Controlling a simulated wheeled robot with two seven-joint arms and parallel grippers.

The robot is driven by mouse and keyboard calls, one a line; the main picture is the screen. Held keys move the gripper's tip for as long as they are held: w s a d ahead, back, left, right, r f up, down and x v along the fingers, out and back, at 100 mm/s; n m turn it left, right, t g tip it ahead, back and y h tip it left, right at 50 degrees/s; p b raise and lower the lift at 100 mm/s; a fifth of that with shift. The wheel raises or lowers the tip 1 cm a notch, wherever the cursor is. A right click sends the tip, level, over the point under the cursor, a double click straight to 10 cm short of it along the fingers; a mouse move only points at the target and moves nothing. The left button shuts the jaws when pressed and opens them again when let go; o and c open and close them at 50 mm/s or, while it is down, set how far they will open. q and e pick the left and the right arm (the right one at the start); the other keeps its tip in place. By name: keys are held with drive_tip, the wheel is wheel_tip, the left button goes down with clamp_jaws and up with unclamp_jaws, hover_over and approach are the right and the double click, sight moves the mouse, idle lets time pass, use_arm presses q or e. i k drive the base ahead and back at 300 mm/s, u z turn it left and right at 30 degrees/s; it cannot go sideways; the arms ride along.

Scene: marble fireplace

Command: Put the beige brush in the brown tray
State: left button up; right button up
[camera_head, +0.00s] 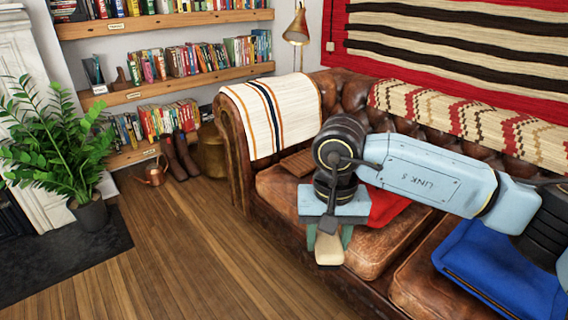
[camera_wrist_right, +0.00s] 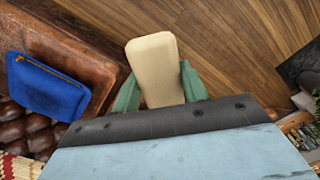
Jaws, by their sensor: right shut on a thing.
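The beige brush (camera_head: 328,250) is between the green fingers of my right gripper (camera_head: 329,238), which is shut on it. Its pale, rounded block points down, in front of the sofa seat's front edge. In the right wrist view the brush (camera_wrist_right: 155,68) sticks out beyond the fingers of the right gripper (camera_wrist_right: 160,92), with the wooden floor and sofa edge below. A flat brown object (camera_head: 297,162), perhaps the brown tray, lies on the sofa seat near the left armrest, behind my right gripper. My arm hides part of that area. My left gripper is not in view.
The leather sofa (camera_head: 276,192) holds a red item (camera_head: 385,206), partly behind my arm, and a blue pouch (camera_head: 500,268). A potted plant (camera_head: 90,213), copper watering can (camera_head: 152,174) and boots (camera_head: 180,155) stand at left. The wooden floor (camera_head: 190,250) between is clear.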

sight(307, 162)
drive_tip(key=u, duration=0.9)
drive_tip(key=i, duration=1.15)
drive_tip(key=u, duration=0.35)
drive_tip(key=i, duration=1.3)
drive_tip(key=z, duration=0.95)
